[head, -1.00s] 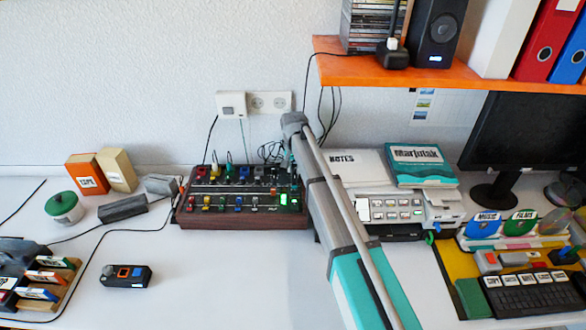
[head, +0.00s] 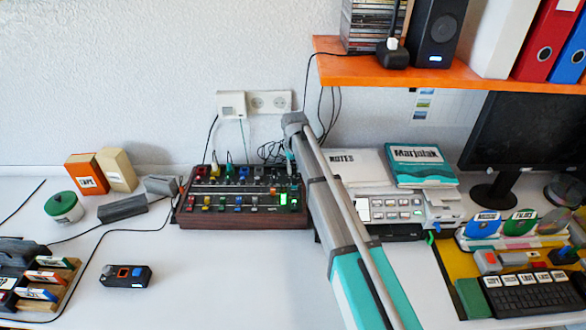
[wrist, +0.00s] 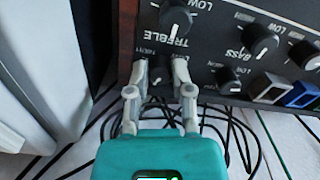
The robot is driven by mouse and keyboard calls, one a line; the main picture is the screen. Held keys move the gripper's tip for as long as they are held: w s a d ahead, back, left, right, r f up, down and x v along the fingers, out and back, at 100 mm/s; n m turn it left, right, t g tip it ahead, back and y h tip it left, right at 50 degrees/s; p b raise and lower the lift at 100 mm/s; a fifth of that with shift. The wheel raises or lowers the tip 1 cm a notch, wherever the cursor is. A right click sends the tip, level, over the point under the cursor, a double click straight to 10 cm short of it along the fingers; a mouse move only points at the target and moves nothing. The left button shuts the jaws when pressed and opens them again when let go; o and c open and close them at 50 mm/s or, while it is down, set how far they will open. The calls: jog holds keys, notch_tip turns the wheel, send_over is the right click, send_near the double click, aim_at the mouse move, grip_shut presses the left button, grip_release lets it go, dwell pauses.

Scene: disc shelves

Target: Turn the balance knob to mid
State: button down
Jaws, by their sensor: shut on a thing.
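The dark mixer (head: 243,221) with its wooden sides stands near the wall in the head view. In the wrist view its black panel (wrist: 214,45) fills the upper part. My gripper (wrist: 160,72) has its two grey fingertips on either side of a small knob (wrist: 158,80) at the panel's edge, and is shut on it. The knob's own label is hidden by the fingers, but its place fits the balance knob. Its pointer is too small to read.
The treble knob (wrist: 175,18) is just beyond the fingertips. The bass knob (wrist: 260,41) and another small knob (wrist: 228,80) are to the right. Black cables (wrist: 235,125) lie beside the mixer. The printer (head: 395,210) stands right of my arm.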

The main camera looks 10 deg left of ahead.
jog(key=shift+n, duration=2.3)
jog(key=c, duration=0.5)
grip_release()
jog(key=shift+r, duration=0.15)
